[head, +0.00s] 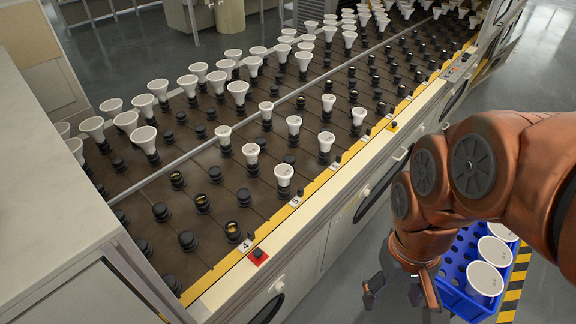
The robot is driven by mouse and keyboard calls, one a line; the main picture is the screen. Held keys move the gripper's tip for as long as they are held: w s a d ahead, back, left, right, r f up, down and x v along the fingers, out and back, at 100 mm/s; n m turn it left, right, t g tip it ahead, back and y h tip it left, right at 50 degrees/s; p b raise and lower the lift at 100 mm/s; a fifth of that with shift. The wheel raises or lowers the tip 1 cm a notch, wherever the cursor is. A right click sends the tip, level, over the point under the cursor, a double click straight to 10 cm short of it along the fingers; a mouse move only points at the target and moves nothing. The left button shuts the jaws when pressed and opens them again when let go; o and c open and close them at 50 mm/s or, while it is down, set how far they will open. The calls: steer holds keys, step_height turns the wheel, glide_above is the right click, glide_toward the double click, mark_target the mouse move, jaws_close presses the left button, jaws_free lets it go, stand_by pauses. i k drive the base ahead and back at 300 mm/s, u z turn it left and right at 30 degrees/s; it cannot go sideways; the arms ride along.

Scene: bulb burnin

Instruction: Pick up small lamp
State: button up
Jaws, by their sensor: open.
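Several small white lamps stand upright in black sockets on the near part of the burn-in bench; the nearest is this small lamp (284,178), with another small lamp (250,153) behind it to the left. My gripper (392,298) hangs at the lower right, open and empty, fingers pointing down. In the picture it is off the bench's front side, above the floor and left of the blue crate. It is well apart from the small lamps.
Larger white lamps (238,90) fill the back rows. Black sockets (188,240) at the near left are empty. A blue crate (458,304) at the lower right holds large white lamps (485,279). A red button (257,254) sits on the bench's front edge (330,190). A grey cabinet (50,190) stands left.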

mark_target(358, 113)
steer(key=z, duration=0.05)
steer(key=k, duration=0.6)
steer(key=z, duration=0.55)
steer(key=i, duration=1.8)
steer(key=z, duration=0.6)
